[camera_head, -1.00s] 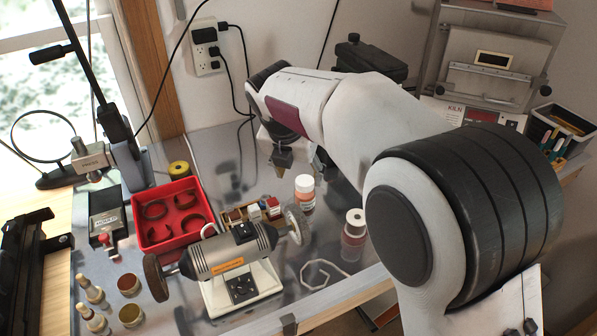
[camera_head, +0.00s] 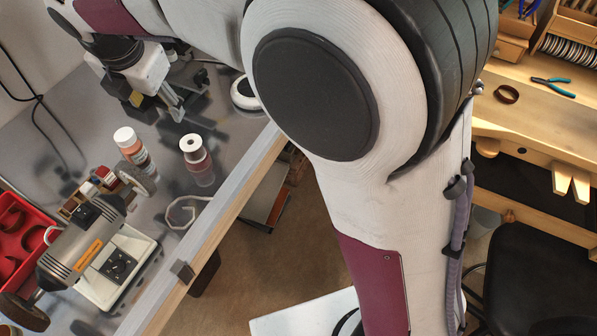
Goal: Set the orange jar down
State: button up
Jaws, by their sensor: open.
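The orange jar (camera_head: 134,152), with a white cap and a pale label, stands upright on the grey metal bench top (camera_head: 215,120). My gripper (camera_head: 160,113) points down over the bench, behind and to the right of the jar in the picture. Its fingers are apart with nothing seen between them. It appears clear of the jar. The exact height of the fingertips above the bench is hard to tell.
A white-capped reddish jar (camera_head: 197,163) stands right of the orange one. A bench grinder (camera_head: 90,245), a red tray (camera_head: 18,235) and a small box of blocks (camera_head: 90,193) are left. A white ring (camera_head: 243,94) lies behind.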

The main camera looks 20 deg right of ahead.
jog(key=s+d+r+m, duration=0.3)
jog(key=s+d+m, duration=0.3)
jog(key=d, duration=0.4)
jog(key=s+d+f+m, duration=0.1)
jog(key=s+d+m, duration=0.7)
jog(key=s+m, duration=0.2)
jog(key=s+d+f+m+t, duration=0.1)
jog(key=s+d+f+m, duration=0.1)
jog(key=s+d+m, duration=0.6)
jog(key=shift+s+f+m, duration=0.25)
jog(key=shift+s+m, duration=0.85)
jog(key=shift+m, duration=1.3)
